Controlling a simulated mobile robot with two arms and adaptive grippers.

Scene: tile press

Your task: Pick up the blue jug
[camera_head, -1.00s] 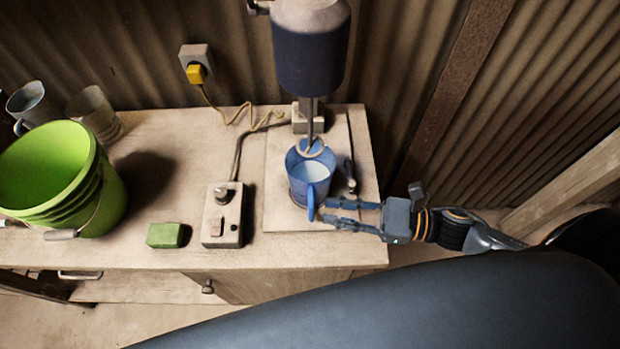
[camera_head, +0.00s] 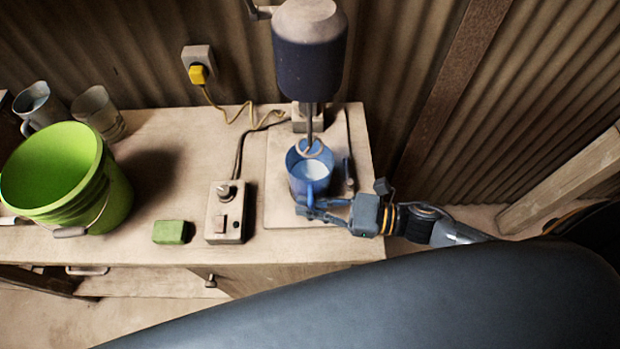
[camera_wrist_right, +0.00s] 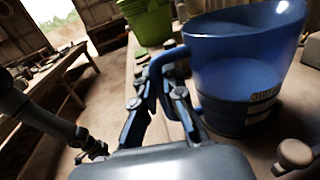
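The blue jug (camera_head: 307,175) stands upright on the pale base board under the mixer, with pale liquid in it. A metal whisk on the mixer's shaft reaches down to its mouth. The jug also shows large in the right wrist view (camera_wrist_right: 238,75), its handle to the left. My right gripper (camera_head: 311,207) is at the handle, on the jug's front side. In the right wrist view its two fingers (camera_wrist_right: 162,100) lie on either side of the lower handle; whether they press on it is unclear. My left gripper is not in view.
The dark blue mixer (camera_head: 309,50) hangs over the jug. A switch box (camera_head: 225,212), green block (camera_head: 170,232), green bucket (camera_head: 105,190) and two cups (camera_head: 98,113) stand to the left. The bench (camera_head: 185,160) has clear room in the middle.

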